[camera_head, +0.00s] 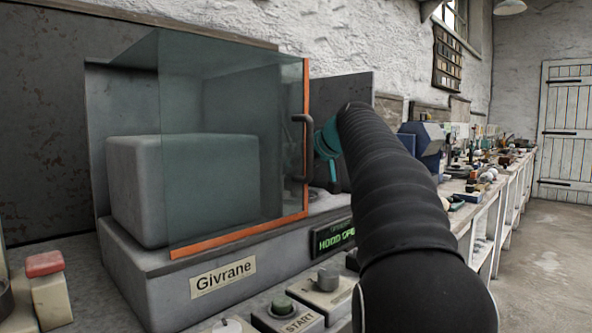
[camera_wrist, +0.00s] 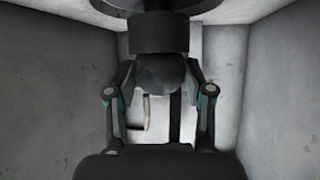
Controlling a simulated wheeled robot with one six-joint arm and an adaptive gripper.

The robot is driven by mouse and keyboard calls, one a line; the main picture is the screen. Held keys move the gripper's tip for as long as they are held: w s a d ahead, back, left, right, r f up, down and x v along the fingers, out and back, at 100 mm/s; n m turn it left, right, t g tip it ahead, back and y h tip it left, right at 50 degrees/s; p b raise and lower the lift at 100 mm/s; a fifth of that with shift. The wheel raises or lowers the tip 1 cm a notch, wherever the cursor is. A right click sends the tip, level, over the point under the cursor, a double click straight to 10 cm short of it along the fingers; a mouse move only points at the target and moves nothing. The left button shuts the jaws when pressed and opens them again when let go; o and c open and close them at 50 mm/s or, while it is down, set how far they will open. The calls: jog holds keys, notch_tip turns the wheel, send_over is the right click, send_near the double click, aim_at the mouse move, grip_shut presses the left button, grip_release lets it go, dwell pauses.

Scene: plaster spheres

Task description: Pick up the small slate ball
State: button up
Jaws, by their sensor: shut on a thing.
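In the wrist view my gripper (camera_wrist: 160,80) has its two fingers on either side of a dark grey rounded thing, the slate ball (camera_wrist: 158,69), and is shut on it. The ball sits right below a dark cylindrical part (camera_wrist: 158,36); I cannot tell whether they touch. Pale grey walls stand on both sides of my gripper. In the head view my black arm reaches toward the machine marked Givrane, and the ball and fingertips are hidden.
The Givrane machine (camera_head: 158,297) has a clear hood (camera_head: 215,130) with an orange edge and a dark handle (camera_head: 303,150). Its green display (camera_head: 334,237) reads "HOOD OPE", the rest covered. A START button box (camera_head: 290,318) stands in front. A cluttered bench (camera_head: 480,190) runs right.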

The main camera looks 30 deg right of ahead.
jog(key=shift+r, duration=0.15)
notch_tip(320, 180, up, 8)
jog(key=shift+f+p, duration=0.15)
jog(key=shift+p, duration=1.1)
jog(key=shift+r, duration=0.95)
